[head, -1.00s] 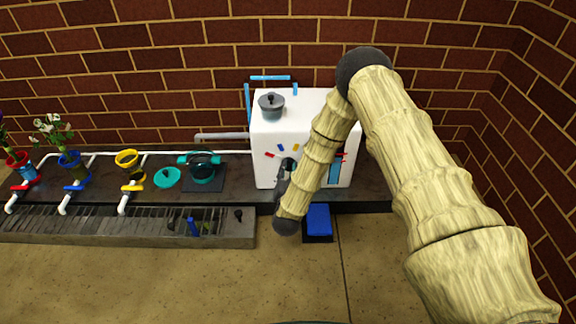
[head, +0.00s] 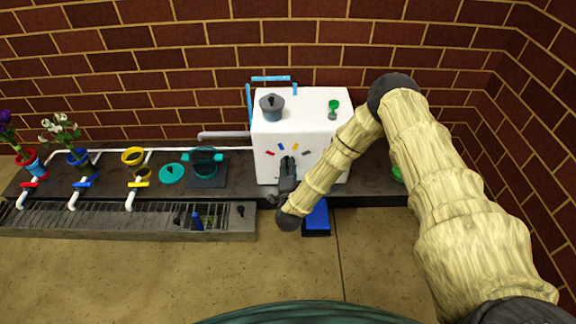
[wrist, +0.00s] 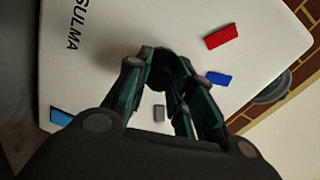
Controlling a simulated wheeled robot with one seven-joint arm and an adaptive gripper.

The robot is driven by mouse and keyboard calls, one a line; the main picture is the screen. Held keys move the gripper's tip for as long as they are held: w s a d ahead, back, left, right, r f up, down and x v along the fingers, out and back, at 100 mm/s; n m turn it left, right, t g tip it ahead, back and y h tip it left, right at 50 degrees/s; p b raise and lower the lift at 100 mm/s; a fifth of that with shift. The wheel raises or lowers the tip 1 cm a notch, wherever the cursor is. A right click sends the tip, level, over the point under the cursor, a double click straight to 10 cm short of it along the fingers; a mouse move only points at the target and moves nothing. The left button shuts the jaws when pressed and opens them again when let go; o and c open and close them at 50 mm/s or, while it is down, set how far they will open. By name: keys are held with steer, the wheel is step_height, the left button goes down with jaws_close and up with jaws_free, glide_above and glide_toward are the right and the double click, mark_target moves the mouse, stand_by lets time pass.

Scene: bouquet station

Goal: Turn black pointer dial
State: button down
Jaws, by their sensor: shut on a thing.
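The black dial (wrist: 158,58) is on the front face of the white box (head: 312,135). Red, blue, yellow and grey marks surround it. My gripper (head: 288,164) is at the box front, with its fingers on both sides of the dial; it also shows in the wrist view (wrist: 160,72). It is shut on the dial, which it mostly hides, so I cannot tell where the pointer points. In the wrist view, the red mark (wrist: 225,36), blue mark (wrist: 219,79) and grey mark (wrist: 159,113) lie around the fingers.
A grey lidded pot (head: 272,107) and a small green-topped item (head: 333,108) stand on the box. A teal pot (head: 204,165), a yellow pot (head: 133,156) and flower pots stand left along the counter. A blue block (head: 317,218) sits below the box.

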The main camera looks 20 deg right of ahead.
steer(key=m, duration=0.5)
steer(key=shift+w+d+r, duration=0.1)
steer(key=shift+w+d, duration=0.1)
steer(key=shift+d, duration=0.2)
steer(key=shift+m+y, duration=0.3)
steer(key=shift+m, duration=1.7)
steer(key=c, duration=1.2)
jaws_free()
steer(key=shift+a, duration=0.1)
steer(key=shift+s+a, duration=0.2)
steer(key=v, duration=1.1)
steer(key=shift+s, duration=0.4)
